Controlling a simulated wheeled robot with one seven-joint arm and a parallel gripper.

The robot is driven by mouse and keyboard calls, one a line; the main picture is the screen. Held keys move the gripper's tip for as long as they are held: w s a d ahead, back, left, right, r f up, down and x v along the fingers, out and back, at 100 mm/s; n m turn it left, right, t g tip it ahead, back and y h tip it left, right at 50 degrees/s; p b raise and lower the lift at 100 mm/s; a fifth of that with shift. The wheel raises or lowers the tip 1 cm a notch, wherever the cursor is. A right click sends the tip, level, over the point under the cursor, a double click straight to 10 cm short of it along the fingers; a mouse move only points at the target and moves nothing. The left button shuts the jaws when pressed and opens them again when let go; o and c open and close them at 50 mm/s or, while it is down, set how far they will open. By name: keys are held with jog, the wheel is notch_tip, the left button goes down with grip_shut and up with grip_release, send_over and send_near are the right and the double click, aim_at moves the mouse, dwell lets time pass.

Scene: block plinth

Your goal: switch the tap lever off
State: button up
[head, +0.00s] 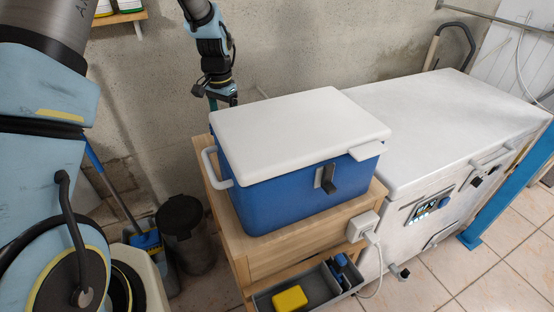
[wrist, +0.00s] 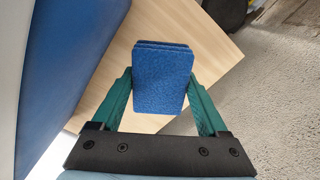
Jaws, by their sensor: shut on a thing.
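A blue cooler (head: 275,196) with a white lid stands on a wooden cabinet. On its front are a small metal plate (head: 318,177) and a dark lever-like part (head: 332,187), which may be the tap lever; I cannot tell its setting. My gripper (wrist: 161,98) has teal fingers and is shut on a blue, rough, sponge-like block (wrist: 160,78). In the head view my gripper (head: 222,101) is behind the cooler's far edge, partly hidden, and the block is not visible there. The tap lever is not seen in the wrist view.
The wooden cabinet (head: 256,260) has an open grey drawer (head: 262,302) holding a yellow block (head: 289,299). A white chest freezer (head: 440,125) stands right of it.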

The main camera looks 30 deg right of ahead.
jog(key=s+d+r+m, duration=0.2)
jog(key=s+d+r, duration=0.1)
jog(key=d, duration=0.2)
jog(key=f+p, duration=0.1)
jog(key=f, duration=0.2)
jog(key=f+p, duration=0.1)
jog(key=f, duration=0.2)
jog(key=f+p, duration=0.2)
jog(key=f, duration=0.2)
jog(key=shift+w+d, duration=0.25)
jog(key=shift+f, duration=0.15)
jog(key=o, duration=1.1)
